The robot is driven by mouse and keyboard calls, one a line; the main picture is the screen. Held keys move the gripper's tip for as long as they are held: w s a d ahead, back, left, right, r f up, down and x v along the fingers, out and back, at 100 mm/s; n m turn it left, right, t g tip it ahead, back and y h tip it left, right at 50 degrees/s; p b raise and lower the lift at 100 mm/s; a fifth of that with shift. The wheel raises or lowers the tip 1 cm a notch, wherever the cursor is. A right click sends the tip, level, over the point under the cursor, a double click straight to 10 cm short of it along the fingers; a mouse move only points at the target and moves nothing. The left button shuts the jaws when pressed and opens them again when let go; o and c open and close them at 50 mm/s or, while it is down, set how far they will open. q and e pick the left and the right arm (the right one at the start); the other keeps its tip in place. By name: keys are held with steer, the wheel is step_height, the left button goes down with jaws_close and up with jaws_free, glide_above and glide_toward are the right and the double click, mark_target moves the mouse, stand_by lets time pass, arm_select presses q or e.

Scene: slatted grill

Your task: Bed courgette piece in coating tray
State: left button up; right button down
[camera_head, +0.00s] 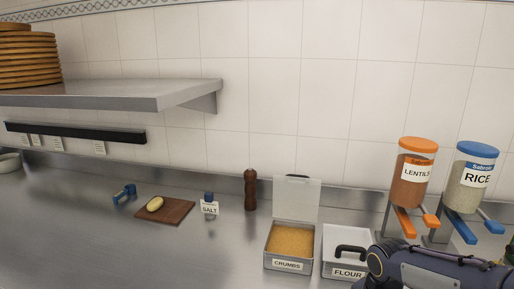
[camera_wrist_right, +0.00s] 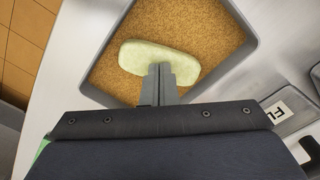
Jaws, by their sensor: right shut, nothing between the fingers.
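A pale green courgette piece (camera_wrist_right: 160,60) lies on orange-brown crumbs in a grey coating tray (camera_wrist_right: 243,22) in the right wrist view. My right gripper (camera_wrist_right: 160,70) is shut, with nothing between its fingers. Its fingertips overlap the piece's near edge in the picture; I cannot tell whether they touch it. The head view shows part of my right arm at the lower right, but neither the gripper nor this piece. My left gripper is not in view.
A crumbs bin (camera_head: 275,265) and a flour bin (camera_head: 334,267) stand front right, below lentil (camera_head: 413,188) and rice (camera_head: 470,190) dispensers. A wooden board (camera_head: 178,213) holds a yellowish oval piece (camera_head: 155,203). A salt jar (camera_head: 209,206) and pepper mill (camera_head: 251,190) stand right of it.

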step_height(320, 180, up, 5)
steer(key=p, duration=0.3)
steer(key=shift+p, duration=0.3)
steer(key=shift+f, duration=0.1)
stand_by(0.9)
steer(key=s+a+r+n+t+y, duration=0.2)
steer(key=s+n, duration=0.3)
steer(key=s, duration=0.3)
steer(key=s+a+r+n+t+y, duration=0.1)
steer(key=s+a+r+n+t, duration=0.1)
steer(key=s+n, duration=0.3)
steer(key=s+r+t, duration=0.1)
steer(key=s, duration=0.3)
steer(key=shift+t+y, duration=0.3)
steer(key=shift+y, duration=0.1)
